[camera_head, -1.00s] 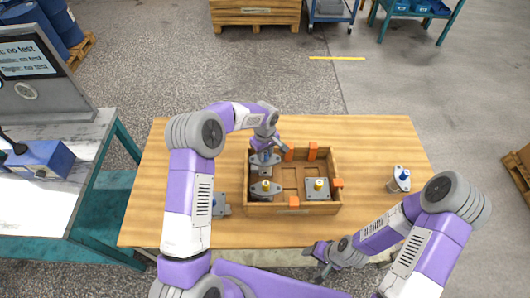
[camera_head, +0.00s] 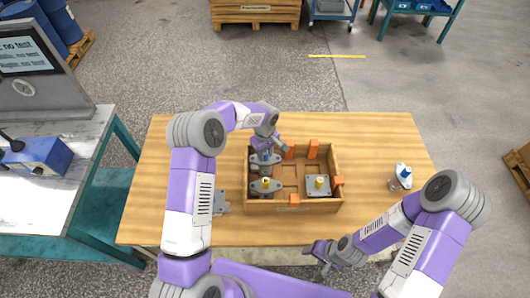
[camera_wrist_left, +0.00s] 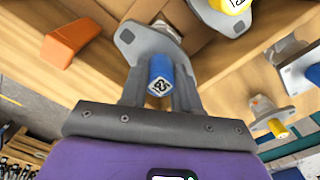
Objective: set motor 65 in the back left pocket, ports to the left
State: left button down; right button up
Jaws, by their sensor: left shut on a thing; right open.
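The motor in my left gripper has a grey oval flange (camera_wrist_left: 150,48) and a blue shaft cap (camera_wrist_left: 160,74) with a small printed mark; I cannot read a number. In the head view this motor (camera_head: 259,164) is at the back left pocket of the wooden crate (camera_head: 290,210). My left gripper (camera_head: 267,148) points down and is shut on the blue cap. The motor's ports and underside are hidden, so I cannot tell whether it is fully seated. My right gripper (camera_head: 317,256) is open and empty, in front of the crate at the table's front edge.
A yellow-capped motor (camera_head: 266,186) fills the front left pocket, another (camera_head: 318,185) the front right. Orange blocks (camera_head: 313,149) stand at the crate's walls. A blue-capped motor (camera_head: 402,176) stands on the table at right. A grey part (camera_head: 221,203) lies left of the crate, partly behind my arm.

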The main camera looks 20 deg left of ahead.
pick_arm(q)
jog(key=shift+f+b, duration=0.35)
jog(key=shift+f, duration=0.05)
jog(key=c, duration=0.7)
grip_release()
jog(key=shift+c, duration=0.2)
jog(key=shift+f, duration=0.1)
